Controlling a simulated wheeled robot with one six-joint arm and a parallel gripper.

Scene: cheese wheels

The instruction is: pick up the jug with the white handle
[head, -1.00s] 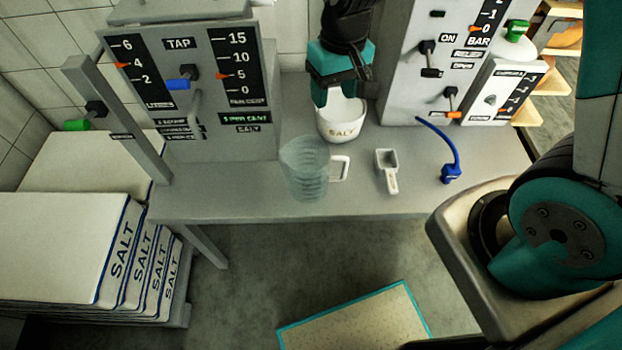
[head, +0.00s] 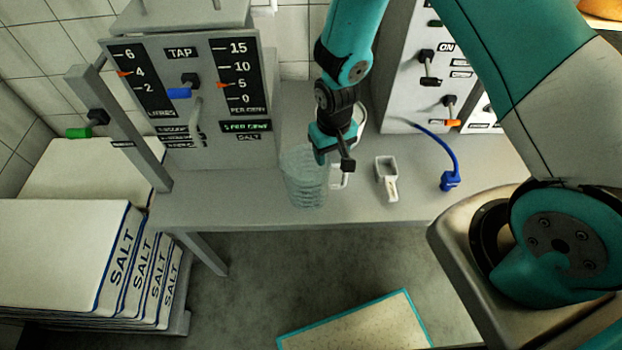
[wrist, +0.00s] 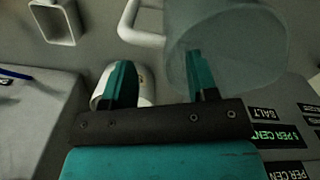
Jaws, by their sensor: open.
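The jug (head: 303,180) is clear and ribbed and stands upright near the front of the grey bench. Its white handle (head: 338,178) is on its right side, partly hidden by my gripper. My gripper (head: 333,162) is open and empty at the jug's right, over the handle side. In the wrist view the jug (wrist: 230,50) is at the upper right, with my right finger in front of it. The handle (wrist: 130,25) is at the top, beyond the gap between my fingers (wrist: 160,68). I cannot tell whether either finger touches the jug.
A white tub (wrist: 147,85) is behind my left finger. The tap panel (head: 190,95) stands behind left. Salt sacks (head: 60,240) are stacked left of the bench (head: 230,205).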

